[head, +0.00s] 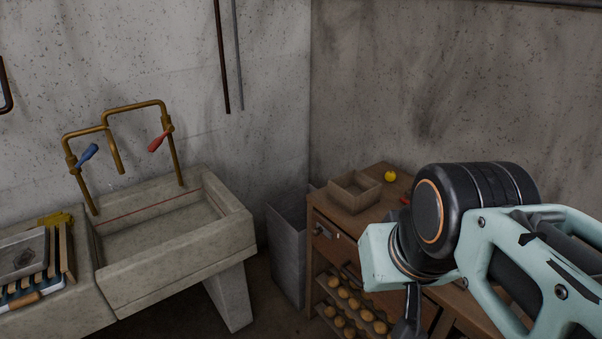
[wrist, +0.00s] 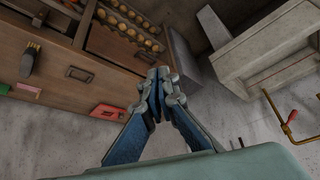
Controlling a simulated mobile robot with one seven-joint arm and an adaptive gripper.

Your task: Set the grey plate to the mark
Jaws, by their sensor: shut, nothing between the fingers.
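A grey plate-like piece (head: 22,255) lies on a slatted rack at the far left of the head view, on the stone ledge beside the sink, cut off by the picture edge. A thin red line (head: 155,208) runs along the inner wall of the stone sink; I cannot tell whether it is the mark. It also shows in the sink in the wrist view (wrist: 285,75). My gripper (wrist: 160,76) is shut and empty in the wrist view, apart from the plate. In the head view its fingers are mostly hidden or cut off at the bottom.
A stone sink (head: 240,222) with brass taps stands at left. A wooden cabinet (head: 323,213) at right bears an open box (head: 355,190) and a yellow round thing (head: 390,176); its shelves hold several round yellowish items. A grey bin (head: 287,240) stands between.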

